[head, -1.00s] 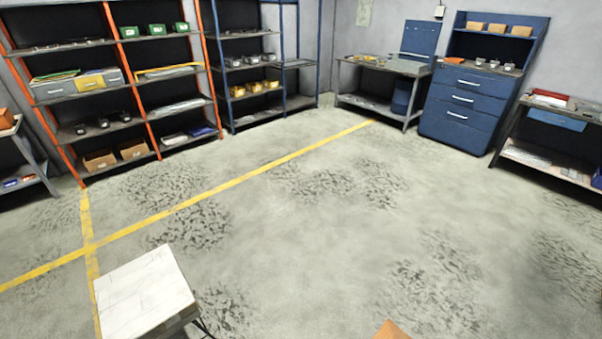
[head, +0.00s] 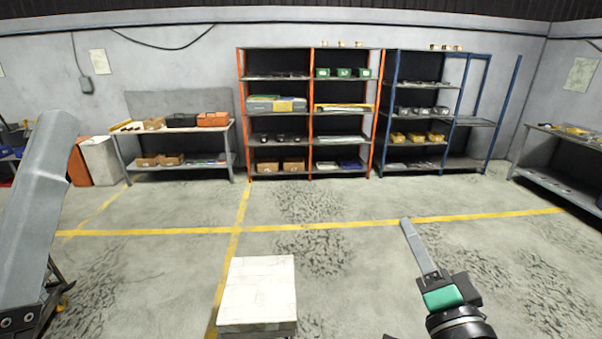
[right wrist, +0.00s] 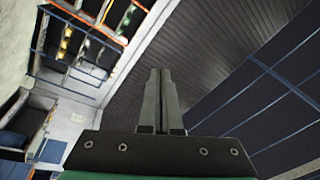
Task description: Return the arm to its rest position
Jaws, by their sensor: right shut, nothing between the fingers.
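My right gripper (head: 405,223) is at the lower right of the head view, above the floor. Its green and black body is low in the picture, and its grey fingers point up and slightly left. The fingers lie together and hold nothing. In the right wrist view the same gripper (right wrist: 160,72) shows its two fingers side by side, touching, with roof and shelving far behind them. No bracket is in its grip. My left gripper cannot be made out in either view now.
A white-topped stand (head: 258,285) is at the bottom centre, left of my right gripper. A workbench (head: 183,128), an orange rack (head: 310,110) and a blue rack (head: 391,110) line the far wall. The floor (head: 350,205) between is open, with yellow lines.

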